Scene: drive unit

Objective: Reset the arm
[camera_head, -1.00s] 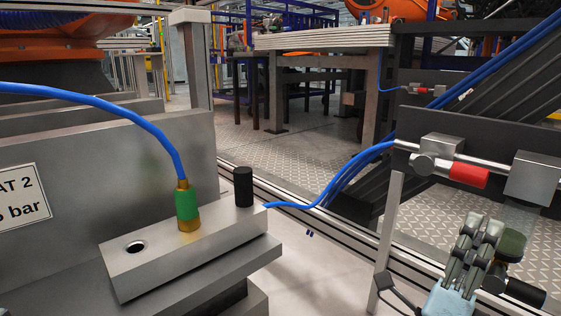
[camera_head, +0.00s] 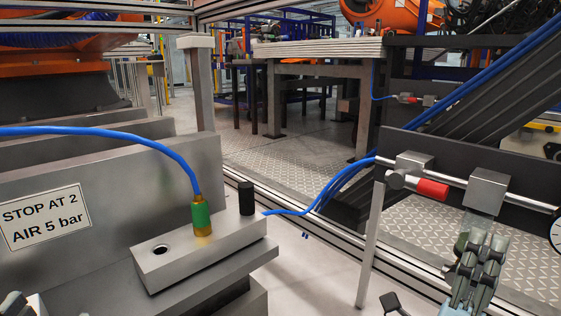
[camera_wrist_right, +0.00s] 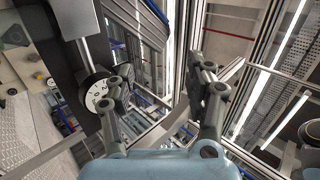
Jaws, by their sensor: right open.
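My right gripper (camera_head: 480,240) is in the lower right of the head view. Its fingers point up, just below the square block on the metal pipe (camera_head: 455,184). In the right wrist view its two grey fingers (camera_wrist_right: 164,84) stand apart with nothing between them. A white dial gauge (camera_wrist_right: 97,92) shows behind the left finger there. At the bottom left corner of the head view a small grey jointed part, perhaps my left gripper (camera_head: 14,304), just shows; its fingers cannot be made out.
A valve with a red handle (camera_head: 432,189) sits on the pipe. A metal block (camera_head: 205,255) carries a green and brass fitting (camera_head: 201,216) with a blue hose and a black post (camera_head: 246,199). A sign (camera_head: 46,217) reads "STOP AT 2 AIR 5 bar". Floor is open beyond.

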